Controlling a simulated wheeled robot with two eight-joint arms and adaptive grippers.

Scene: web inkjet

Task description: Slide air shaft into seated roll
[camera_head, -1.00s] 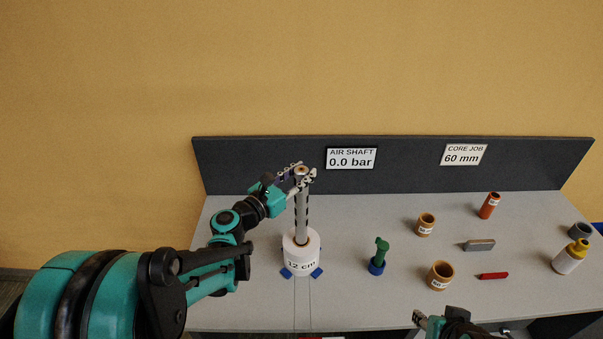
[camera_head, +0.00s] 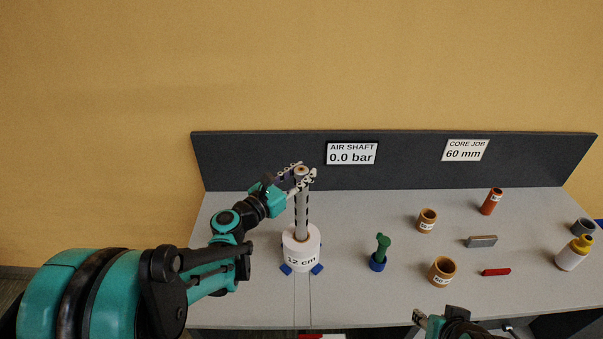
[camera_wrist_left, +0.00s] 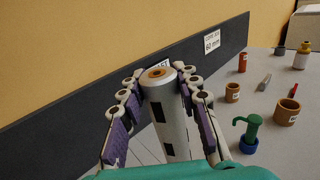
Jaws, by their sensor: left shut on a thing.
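The air shaft (camera_head: 302,212) is a grey rod with dark strips, standing upright. Its lower end meets the top of the white roll (camera_head: 301,252), which carries a "12 cm" label and sits between blue blocks on the table. How deep the shaft reaches inside the roll is hidden. My left gripper (camera_head: 302,176) is shut on the shaft near its upper end. In the left wrist view the fingers (camera_wrist_left: 160,95) lie on both sides of the shaft, whose top (camera_wrist_left: 157,73) shows an orange-brown ring. My right gripper (camera_head: 418,318) is partly visible at the bottom edge, away from the roll.
A green hand pump (camera_head: 381,247) on a blue base stands right of the roll. Farther right are brown cores (camera_head: 442,271), a red-orange cylinder (camera_head: 491,202), a grey block (camera_head: 481,241), a red piece (camera_head: 496,272) and a yellow-capped bottle (camera_head: 573,254). A dark panel (camera_head: 250,160) reading "0.0 bar" and "60 mm" stands behind.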

